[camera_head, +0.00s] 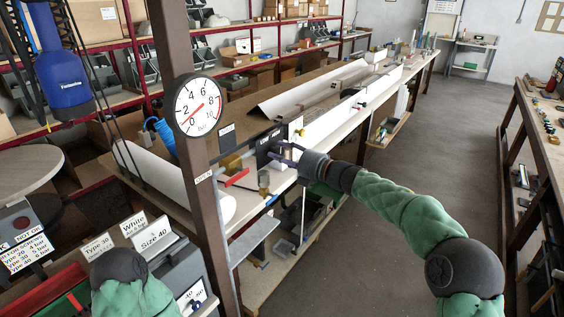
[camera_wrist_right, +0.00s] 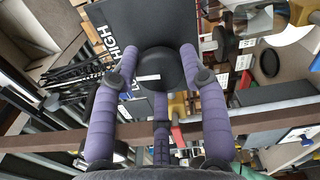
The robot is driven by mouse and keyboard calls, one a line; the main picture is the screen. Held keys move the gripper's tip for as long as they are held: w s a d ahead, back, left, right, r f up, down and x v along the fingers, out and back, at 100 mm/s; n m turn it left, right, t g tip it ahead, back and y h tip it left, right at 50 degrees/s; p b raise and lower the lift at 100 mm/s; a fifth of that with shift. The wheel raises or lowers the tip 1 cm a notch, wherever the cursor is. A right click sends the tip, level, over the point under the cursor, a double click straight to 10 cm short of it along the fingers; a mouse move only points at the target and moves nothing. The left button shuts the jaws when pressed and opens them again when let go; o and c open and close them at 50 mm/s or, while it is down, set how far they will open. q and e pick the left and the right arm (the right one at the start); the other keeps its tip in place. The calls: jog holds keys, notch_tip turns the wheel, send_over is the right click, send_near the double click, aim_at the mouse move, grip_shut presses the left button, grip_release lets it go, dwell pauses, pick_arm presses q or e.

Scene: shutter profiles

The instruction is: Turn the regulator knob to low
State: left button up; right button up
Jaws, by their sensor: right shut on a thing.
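The regulator knob (camera_wrist_right: 160,68) is round and black with a white pointer mark, and sits in front of a dark panel (camera_wrist_right: 138,22) lettered HIGH in the right wrist view. My right gripper (camera_wrist_right: 160,62) has its purple fingers closed around the knob. In the head view, my right gripper (camera_head: 284,152) reaches the dark panel (camera_head: 268,142) from the right, and its fingers hide the knob there. Other lettering on the panel is partly covered by a finger. My left gripper is out of view.
A round pressure gauge (camera_head: 197,104) with a red needle hangs on a brown post (camera_head: 180,60) left of the panel. A red lever (camera_head: 237,177) sits beside the post. The long workbench (camera_head: 262,222) runs to the back. The floor aisle (camera_head: 440,130) at right is clear.

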jog(key=shift+d+f+n+b, duration=0.1)
jog(key=shift+n+b, duration=0.5)
jog(key=shift+n, duration=0.3)
jog(key=shift+r, duration=0.2)
jog(key=o, duration=1.1)
jog(key=shift+w, duration=0.15)
jog(key=shift+o, duration=0.2)
jog(key=v, duration=1.2)
